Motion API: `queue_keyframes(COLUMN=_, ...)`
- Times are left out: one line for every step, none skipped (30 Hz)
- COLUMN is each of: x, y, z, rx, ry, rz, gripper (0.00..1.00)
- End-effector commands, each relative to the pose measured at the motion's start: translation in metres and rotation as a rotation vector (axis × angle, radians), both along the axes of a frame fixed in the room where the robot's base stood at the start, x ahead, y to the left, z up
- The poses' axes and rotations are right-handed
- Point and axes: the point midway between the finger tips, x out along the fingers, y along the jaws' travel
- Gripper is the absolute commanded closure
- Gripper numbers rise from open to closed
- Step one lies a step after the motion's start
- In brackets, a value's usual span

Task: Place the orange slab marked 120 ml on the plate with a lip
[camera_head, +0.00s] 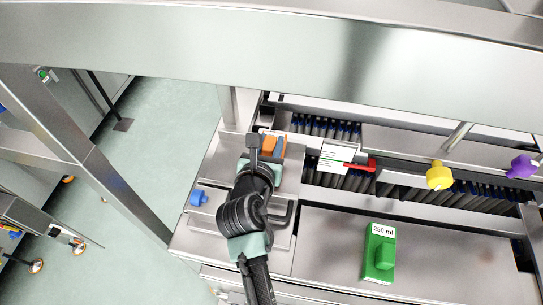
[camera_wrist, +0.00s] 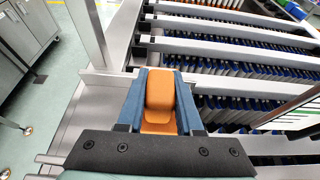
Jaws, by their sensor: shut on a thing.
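The orange slab (camera_wrist: 160,95) is between the two blue fingers of my gripper (camera_wrist: 163,75) in the wrist view, with its raised grip toward the camera. In the head view, the slab (camera_head: 272,146) shows as a small orange patch at my gripper (camera_head: 271,143). Its 120 ml label does not show. My gripper is shut on the slab, over the left end of the steel machine. A bare steel plate (camera_head: 292,176) shows beside my wrist there. I cannot tell whether it is the plate with a lip, or whether the slab touches it.
A green block marked 250 ml (camera_head: 379,253) lies on the front steel deck. A blue knob (camera_head: 198,198) is left of my arm. Yellow (camera_head: 439,175) and purple (camera_head: 521,167) knobs, a red clip (camera_head: 363,164) with a white card and dark slotted rows are to the right.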

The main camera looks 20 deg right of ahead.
Motion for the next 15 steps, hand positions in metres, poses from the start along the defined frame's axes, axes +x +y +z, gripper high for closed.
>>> queue_keyframes(x=0.000, y=0.000, z=-0.010, rx=0.000, ry=0.002, rz=0.002, gripper=1.00)
queue_keyframes(x=0.000, y=0.000, z=-0.013, rx=0.000, ry=0.001, rz=0.001, gripper=1.00)
queue_keyframes(x=0.000, y=0.000, z=-0.017, rx=0.000, ry=0.000, rz=0.000, gripper=1.00)
queue_keyframes(x=0.000, y=0.000, z=-0.019, rx=0.000, ry=0.000, rz=0.000, gripper=1.00)
queue_keyframes(x=0.000, y=0.000, z=-0.022, rx=-0.001, ry=-0.001, rz=0.000, gripper=1.00)
queue_keyframes(x=0.000, y=0.000, z=-0.025, rx=0.001, ry=-0.002, rz=0.001, gripper=1.00)
queue_keyframes(x=0.000, y=0.000, z=-0.029, rx=0.000, ry=0.000, rz=0.000, gripper=1.00)
queue_keyframes(x=0.000, y=0.000, z=-0.034, rx=0.000, ry=0.001, rz=0.000, gripper=1.00)
queue_keyframes(x=0.000, y=0.000, z=-0.040, rx=0.001, ry=0.001, rz=0.001, gripper=1.00)
queue_keyframes(x=0.000, y=0.000, z=-0.045, rx=0.000, ry=0.001, rz=0.000, gripper=1.00)
queue_keyframes(x=0.000, y=0.000, z=-0.049, rx=0.000, ry=0.001, rz=0.000, gripper=1.00)
queue_keyframes(x=0.000, y=0.000, z=-0.054, rx=0.000, ry=0.000, rz=0.001, gripper=1.00)
queue_keyframes(x=0.000, y=0.000, z=-0.056, rx=0.000, ry=0.000, rz=0.001, gripper=1.00)
queue_keyframes(x=0.000, y=0.000, z=-0.058, rx=0.000, ry=-0.001, rz=0.001, gripper=1.00)
queue_keyframes(x=0.000, y=0.000, z=-0.059, rx=0.000, ry=-0.002, rz=0.001, gripper=1.00)
